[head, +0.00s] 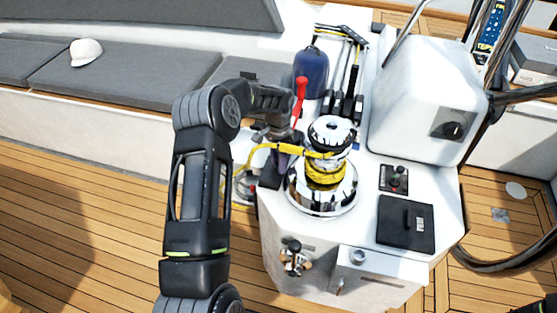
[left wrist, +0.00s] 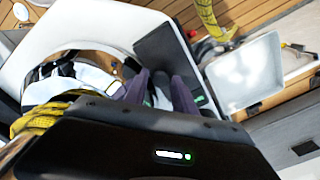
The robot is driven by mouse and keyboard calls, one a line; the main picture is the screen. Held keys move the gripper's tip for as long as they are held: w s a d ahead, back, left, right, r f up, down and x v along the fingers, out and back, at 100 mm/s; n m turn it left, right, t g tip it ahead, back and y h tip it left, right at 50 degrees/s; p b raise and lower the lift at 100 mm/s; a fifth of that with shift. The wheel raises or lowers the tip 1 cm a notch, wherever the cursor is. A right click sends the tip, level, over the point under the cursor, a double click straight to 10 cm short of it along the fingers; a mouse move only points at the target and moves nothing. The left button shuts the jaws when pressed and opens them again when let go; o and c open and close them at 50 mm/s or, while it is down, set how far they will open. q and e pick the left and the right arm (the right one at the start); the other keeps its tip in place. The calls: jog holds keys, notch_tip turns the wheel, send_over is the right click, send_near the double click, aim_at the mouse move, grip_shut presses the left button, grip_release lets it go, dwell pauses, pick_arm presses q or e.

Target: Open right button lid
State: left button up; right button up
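My left gripper (head: 283,160) reaches down just left of the chrome winch, beside a small black block on the white console (head: 269,177). In the left wrist view its two dark purple fingers (left wrist: 161,76) stand apart, over the edge of a black flat piece (left wrist: 160,48). A pale patch shows between the fingers; I cannot tell what it is. A pale grey square panel (left wrist: 247,72) lies right of the fingers. I cannot tell for sure which piece is the right button lid or whether it is open. My arm hides part of this area in the head view. My right gripper is out of view.
The chrome winch (head: 320,190) with yellow rope (head: 325,172) stands close to the gripper. Behind it are a blue bottle-like object (head: 311,72) and a red handle (head: 300,88). A black square panel (head: 405,223) lies right of the winch. A cushioned bench (head: 120,85) is at the left.

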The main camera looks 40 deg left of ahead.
pick_arm(q)
jog(key=shift+c, duration=0.5)
grip_shut()
dwell(0.9)
